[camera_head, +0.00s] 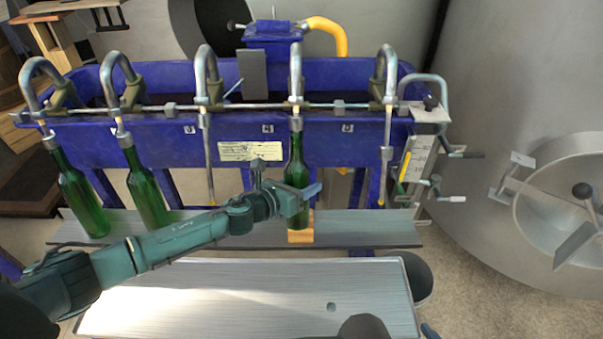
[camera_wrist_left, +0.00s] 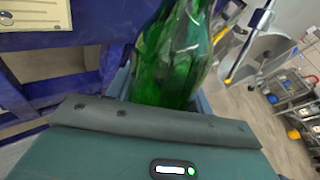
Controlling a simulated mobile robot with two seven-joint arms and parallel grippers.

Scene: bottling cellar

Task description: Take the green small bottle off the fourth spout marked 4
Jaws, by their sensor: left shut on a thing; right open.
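A green bottle (camera_head: 297,170) stands upright under the spout marked 4 (camera_head: 297,75), on a small wooden block (camera_head: 300,228). Its neck meets the spout's thin tube. My left gripper (camera_head: 298,195) is shut on the bottle's body, coming from the left. In the left wrist view the bottle's green glass (camera_wrist_left: 172,60) stands between the fingers; its upper part is out of frame. What seems a blue fingertip of my right gripper (camera_head: 430,331) shows at the bottom edge, away from the bottles; the rest is cut off.
The third and fifth spouts carry no bottle. A grey shelf (camera_head: 390,234) runs below the spouts. A bare metal tray (camera_head: 270,300) lies in front. A steel tank (camera_head: 530,100) stands right.

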